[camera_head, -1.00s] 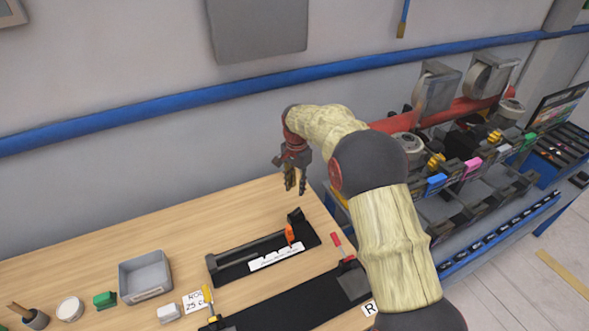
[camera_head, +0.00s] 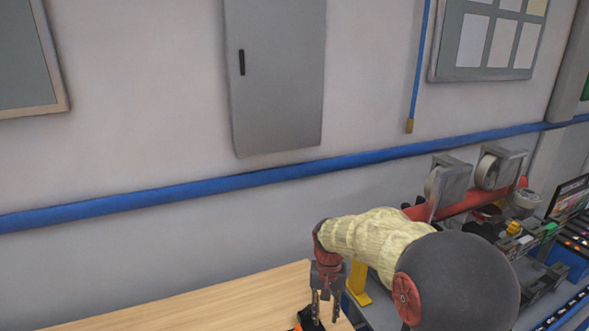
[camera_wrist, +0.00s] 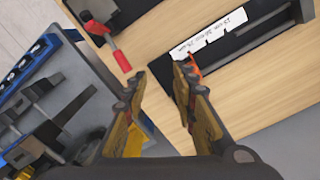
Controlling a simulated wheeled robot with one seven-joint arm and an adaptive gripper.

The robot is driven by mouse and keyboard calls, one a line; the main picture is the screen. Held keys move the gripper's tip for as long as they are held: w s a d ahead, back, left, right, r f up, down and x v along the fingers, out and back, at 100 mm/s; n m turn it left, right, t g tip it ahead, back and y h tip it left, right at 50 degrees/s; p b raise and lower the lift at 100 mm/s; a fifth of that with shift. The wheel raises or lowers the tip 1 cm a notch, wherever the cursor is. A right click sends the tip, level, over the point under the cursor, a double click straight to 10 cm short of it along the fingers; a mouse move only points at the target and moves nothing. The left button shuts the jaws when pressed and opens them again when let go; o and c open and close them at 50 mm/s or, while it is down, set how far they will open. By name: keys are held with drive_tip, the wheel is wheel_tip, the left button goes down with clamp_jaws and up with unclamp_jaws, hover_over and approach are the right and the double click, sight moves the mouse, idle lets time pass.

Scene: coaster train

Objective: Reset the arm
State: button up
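My gripper (camera_head: 326,308) hangs fingers-down above the right end of the wooden table (camera_head: 215,303). In the wrist view my gripper (camera_wrist: 155,108) has its two fingers apart with nothing between them. Past the fingers lie the table edge and a black fixture (camera_wrist: 240,40) with a white label strip (camera_wrist: 210,36) and an orange part (camera_wrist: 193,62), partly hidden by a finger. In the head view only a bit of the black fixture (camera_head: 308,318) shows, low behind the fingers.
A red-handled tool (camera_wrist: 121,60) lies on the table. A grey rack with blue edging (camera_wrist: 60,95) stands beside the table. Rolls on brackets (camera_head: 470,185) and a red bar (camera_head: 455,205) are right of my arm. A grey cabinet (camera_head: 275,75) and blue pipe (camera_head: 180,192) are on the wall.

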drive_tip(key=s+d+r+t+b, duration=0.2)
drive_tip(key=s+d+r, duration=0.1)
drive_tip(key=s, duration=0.6)
drive_tip(key=s+d+r+n+t+b, duration=0.1)
drive_tip(key=s+d+r, duration=0.3)
drive_tip(key=s, duration=0.6)
drive_tip(key=s+d+r+t+b, duration=0.3)
drive_tip(key=s+r, duration=0.1)
drive_tip(key=s, duration=0.5)
drive_tip(key=shift+s+d+n+b, duration=0.15)
drive_tip(key=shift+s+n+b, duration=0.15)
drive_tip(key=shift+b, duration=0.05)
drive_tip(key=shift+r, duration=0.15)
